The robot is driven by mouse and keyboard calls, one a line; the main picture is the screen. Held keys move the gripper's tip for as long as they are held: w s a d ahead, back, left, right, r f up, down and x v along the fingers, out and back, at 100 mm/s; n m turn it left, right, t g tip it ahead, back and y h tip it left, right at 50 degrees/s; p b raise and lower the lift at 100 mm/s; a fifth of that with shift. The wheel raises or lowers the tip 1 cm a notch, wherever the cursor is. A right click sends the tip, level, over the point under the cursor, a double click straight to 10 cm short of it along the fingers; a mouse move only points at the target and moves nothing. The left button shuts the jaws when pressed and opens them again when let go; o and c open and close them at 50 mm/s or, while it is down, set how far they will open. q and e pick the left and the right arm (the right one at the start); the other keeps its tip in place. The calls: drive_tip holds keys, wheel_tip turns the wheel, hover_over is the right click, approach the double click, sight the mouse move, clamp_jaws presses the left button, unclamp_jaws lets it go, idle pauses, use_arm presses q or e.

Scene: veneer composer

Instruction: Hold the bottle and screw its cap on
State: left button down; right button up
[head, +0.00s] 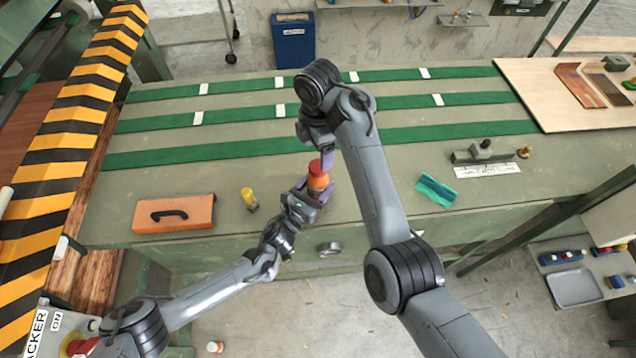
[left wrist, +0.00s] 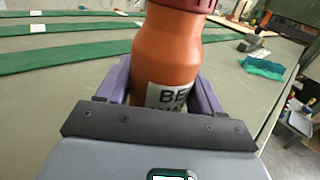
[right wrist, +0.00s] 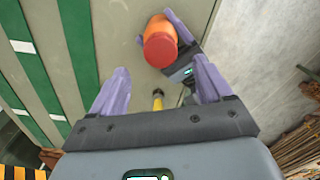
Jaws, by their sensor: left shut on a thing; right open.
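The orange bottle (head: 318,182) stands upright near the table's front edge, with a white label that shows in the left wrist view (left wrist: 168,96). The red cap (head: 316,167) sits on top of its neck; I cannot tell how tight it is. The cap faces the camera in the right wrist view (right wrist: 160,49). My left gripper (head: 318,192) is shut around the bottle's body, its purple fingers on both sides (left wrist: 160,82). My right gripper (head: 321,160) is above and beside the cap. In the right wrist view its fingers (right wrist: 158,88) are wide apart and empty.
A yellow-topped small bottle (head: 249,198) and an orange case with a black handle (head: 174,214) stand to the left. A teal cloth (head: 436,190) and a metal tool (head: 485,152) lie to the right. Green strips cross the table (head: 240,230) behind.

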drive_tip(key=shift+r, duration=0.7)
use_arm(q)
drive_tip(key=shift+c, duration=0.4)
unclamp_jaws()
drive_tip(key=shift+s, duration=0.1)
drive_tip(key=v, duration=1)
drive_tip(key=shift+s+a, duration=0.25)
use_arm(e)
drive_tip(key=shift+f, duration=0.2)
